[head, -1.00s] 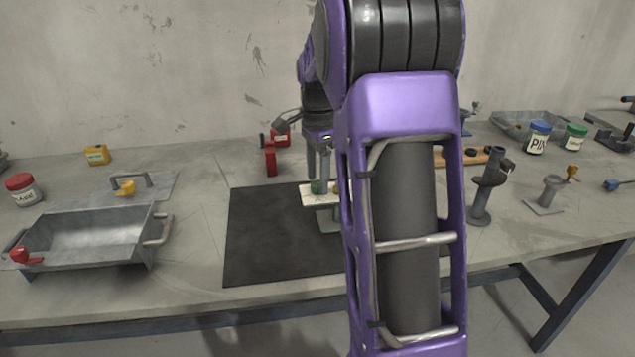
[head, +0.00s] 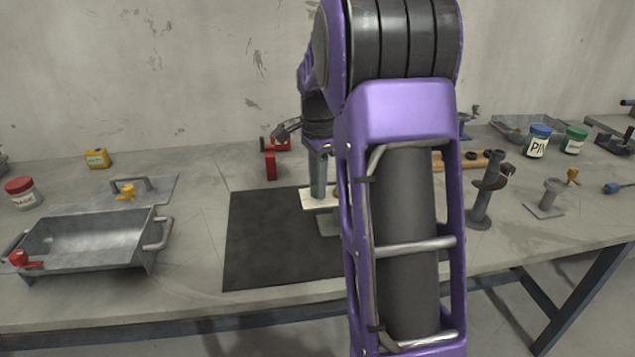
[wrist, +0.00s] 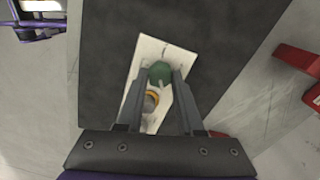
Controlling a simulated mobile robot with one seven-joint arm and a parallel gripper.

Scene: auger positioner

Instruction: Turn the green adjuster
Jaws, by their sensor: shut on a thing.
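The green adjuster (wrist: 160,72) is a round green knob on a pale cream plate (wrist: 148,50), seen from above in the wrist view. My gripper (wrist: 160,76) points down at the plate, with one finger on each side of the knob, and is shut on it. In the head view the plate (head: 310,204) stands raised over the black mat, and my gripper (head: 318,186) reaches down to it. An orange-ringed grey part (wrist: 151,101) sits on the same plate, between my fingers and nearer my palm. My arm hides the plate's right part in the head view.
The plate stands over a black mat (head: 265,240). Red objects (head: 270,165) stand close behind it. A metal tray (head: 90,245) lies at the left, and a dark post stand (head: 481,200) is at the right. The mat's left part is clear.

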